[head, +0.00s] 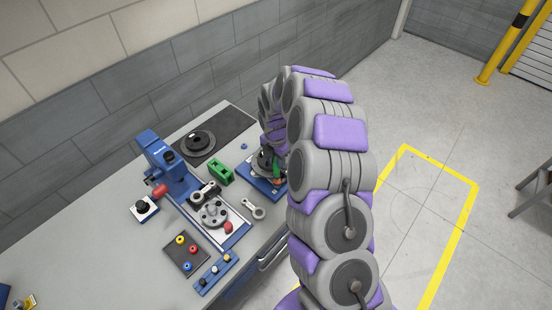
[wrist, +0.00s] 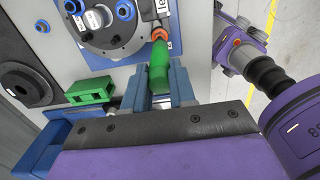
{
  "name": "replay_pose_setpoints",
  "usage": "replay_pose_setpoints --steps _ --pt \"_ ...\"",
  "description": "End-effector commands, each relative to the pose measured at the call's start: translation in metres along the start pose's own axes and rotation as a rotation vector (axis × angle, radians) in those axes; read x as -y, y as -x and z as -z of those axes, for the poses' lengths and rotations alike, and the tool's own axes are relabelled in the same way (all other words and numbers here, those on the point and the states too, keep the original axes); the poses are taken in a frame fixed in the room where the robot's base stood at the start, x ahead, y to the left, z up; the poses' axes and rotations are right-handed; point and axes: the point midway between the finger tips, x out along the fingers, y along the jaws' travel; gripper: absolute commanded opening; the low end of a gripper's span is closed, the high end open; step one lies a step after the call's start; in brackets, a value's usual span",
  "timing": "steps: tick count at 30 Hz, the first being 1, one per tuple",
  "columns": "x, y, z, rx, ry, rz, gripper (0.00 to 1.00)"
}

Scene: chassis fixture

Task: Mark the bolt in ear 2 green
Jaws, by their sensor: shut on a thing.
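My gripper (wrist: 160,88) is shut on a green marker-like cylinder (wrist: 159,66) in the wrist view. The cylinder's far end meets an orange ring (wrist: 159,35) at the edge of a round metal part (wrist: 118,30) on a blue fixture plate (wrist: 100,58). I cannot tell whether the ring belongs to the marker or to a bolt. Blue bolt heads (wrist: 74,6) (wrist: 125,9) show around the part. Which ear is number 2 is not readable. In the head view the blue fixture (head: 258,184) is partly hidden by my arm, and so is my gripper.
A green block with holes (head: 221,173) stands left of the fixture. A blue press (head: 165,165), a dark round disc (head: 198,142), a second flanged part (head: 214,213) and a tray of coloured buttons (head: 186,254) share the bench.

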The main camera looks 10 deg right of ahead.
Motion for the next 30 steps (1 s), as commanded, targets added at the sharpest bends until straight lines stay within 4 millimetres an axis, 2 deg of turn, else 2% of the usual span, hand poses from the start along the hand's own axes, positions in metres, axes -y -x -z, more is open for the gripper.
replay_pose_setpoints --steps 18,30 --pt "-0.0002 -0.0009 -0.0099 0.000 -0.001 0.000 0.00" --pt "-0.0001 -0.0013 -0.0096 0.000 0.000 0.000 0.00"
